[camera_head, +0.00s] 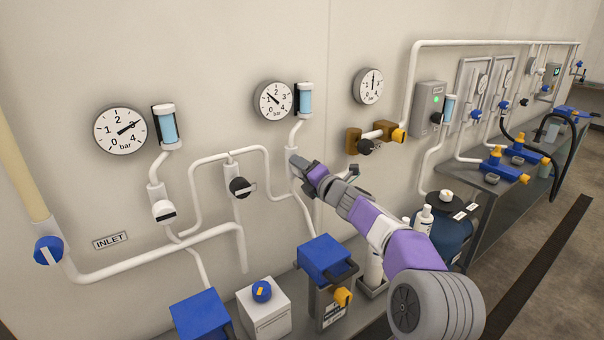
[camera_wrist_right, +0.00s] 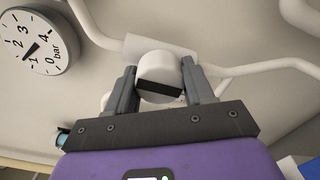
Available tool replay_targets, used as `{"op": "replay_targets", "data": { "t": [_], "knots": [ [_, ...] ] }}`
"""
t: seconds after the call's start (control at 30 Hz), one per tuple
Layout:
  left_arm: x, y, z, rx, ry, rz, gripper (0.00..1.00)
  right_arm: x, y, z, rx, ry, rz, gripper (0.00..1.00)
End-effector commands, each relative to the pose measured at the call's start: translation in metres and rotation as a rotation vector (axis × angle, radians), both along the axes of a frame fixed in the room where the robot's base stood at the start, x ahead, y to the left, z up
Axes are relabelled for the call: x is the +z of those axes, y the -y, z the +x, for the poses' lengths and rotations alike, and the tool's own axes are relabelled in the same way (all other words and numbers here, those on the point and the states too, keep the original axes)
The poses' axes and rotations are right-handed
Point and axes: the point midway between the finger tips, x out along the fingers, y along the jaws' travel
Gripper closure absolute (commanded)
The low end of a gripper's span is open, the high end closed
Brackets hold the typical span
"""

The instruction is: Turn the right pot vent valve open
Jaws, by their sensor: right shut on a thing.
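A white valve knob (camera_wrist_right: 157,66) with a black band across its face fills the middle of the right wrist view, in front of a white pipe fitting. I take it as the right pot vent valve. My right gripper (camera_wrist_right: 160,78) is shut on it, one grey finger on each side. In the head view my right gripper (camera_head: 299,165) reaches the pipe below the middle gauge, and hides the knob there. A similar white knob (camera_head: 163,210) with a black stripe shows on the pipe below the left gauge. My left gripper is not in view.
A black knob (camera_head: 240,187) sits on the pipe to the left of my right gripper. Brass fittings with a yellow handle (camera_head: 398,135) are to the right. Blue-lidded boxes (camera_head: 325,256) stand below on the bench. Pressure gauges (camera_head: 273,100) line the wall above.

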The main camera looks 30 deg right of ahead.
Motion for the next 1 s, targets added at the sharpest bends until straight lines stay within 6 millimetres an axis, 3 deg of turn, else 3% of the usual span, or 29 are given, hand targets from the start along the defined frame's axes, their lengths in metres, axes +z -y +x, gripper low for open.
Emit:
{"op": "replay_targets", "data": {
  "t": [0.57, 0.6, 0.7, 0.73, 1.0],
  "knots": [
    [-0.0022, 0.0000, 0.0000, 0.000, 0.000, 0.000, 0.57, -0.0018, -0.0009, 0.0003, 0.002, -0.001, -0.029, 0.78],
    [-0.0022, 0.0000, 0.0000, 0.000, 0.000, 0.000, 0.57, -0.0019, -0.0009, 0.0003, 0.002, -0.001, -0.029, 0.43],
    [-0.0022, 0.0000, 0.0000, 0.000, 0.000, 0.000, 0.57, -0.0016, -0.0008, 0.0003, 0.002, 0.000, -0.029, 0.28],
    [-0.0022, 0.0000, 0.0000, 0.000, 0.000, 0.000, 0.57, -0.0015, -0.0007, 0.0002, 0.002, 0.000, -0.029, 0.24],
    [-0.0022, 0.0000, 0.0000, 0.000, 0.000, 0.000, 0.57, -0.0007, -0.0002, -0.0004, 0.000, 0.001, -0.029, 0.24]
  ]
}}
